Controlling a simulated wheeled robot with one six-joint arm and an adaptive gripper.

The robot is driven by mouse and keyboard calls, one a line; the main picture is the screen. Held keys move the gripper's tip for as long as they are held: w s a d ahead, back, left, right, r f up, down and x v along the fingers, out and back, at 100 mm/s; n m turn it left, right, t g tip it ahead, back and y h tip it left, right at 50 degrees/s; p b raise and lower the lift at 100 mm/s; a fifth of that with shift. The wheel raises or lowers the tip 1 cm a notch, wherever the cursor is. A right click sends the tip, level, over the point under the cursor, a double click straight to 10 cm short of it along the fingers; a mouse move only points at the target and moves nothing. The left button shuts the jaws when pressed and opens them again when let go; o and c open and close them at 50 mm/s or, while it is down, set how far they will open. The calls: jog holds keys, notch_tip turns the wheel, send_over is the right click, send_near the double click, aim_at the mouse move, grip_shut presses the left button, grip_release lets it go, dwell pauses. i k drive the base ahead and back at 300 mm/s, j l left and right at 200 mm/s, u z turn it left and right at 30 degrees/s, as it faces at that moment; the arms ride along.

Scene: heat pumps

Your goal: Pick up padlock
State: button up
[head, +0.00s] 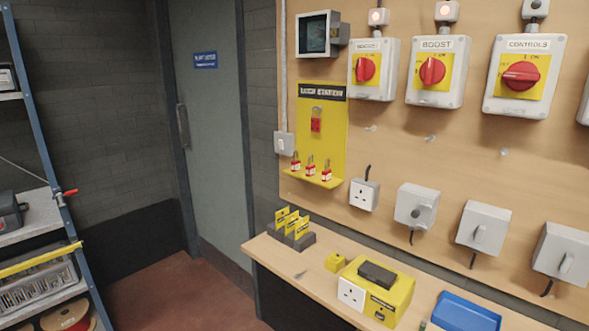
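Three small red padlocks with metal shackles stand upright in a row on the ledge of the yellow lock station board (333,142). They are the left padlock (296,166), the middle padlock (310,170) and the right padlock (326,175). A red item with a metal loop (316,124), perhaps a lockout hasp, hangs above them on the same board. My gripper is not in view.
Below the board, a wooden bench (318,271) holds yellow tags in a dark holder (300,241), a yellow box with a socket (398,290) and a blue tray (465,314). Switch boxes (436,71) line the wall panel. Shelves (38,212) stand at left; red floor (190,290) is clear.

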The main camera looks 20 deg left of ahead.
aim_at(326, 175)
jog(key=i+j, duration=0.15)
jog(key=j, duration=0.25)
jog(key=i+j, duration=0.1)
jog(key=j, duration=0.3)
jog(key=i+j+u, duration=0.1)
jog(key=j, duration=0.3)
jog(key=i+j, duration=0.2)
jog(key=j, duration=0.2)
jog(key=i+j, duration=0.1)
jog(key=j, duration=0.3)
jog(key=i+j+u, duration=0.1)
jog(key=j, duration=0.3)
jog(key=i, duration=0.05)
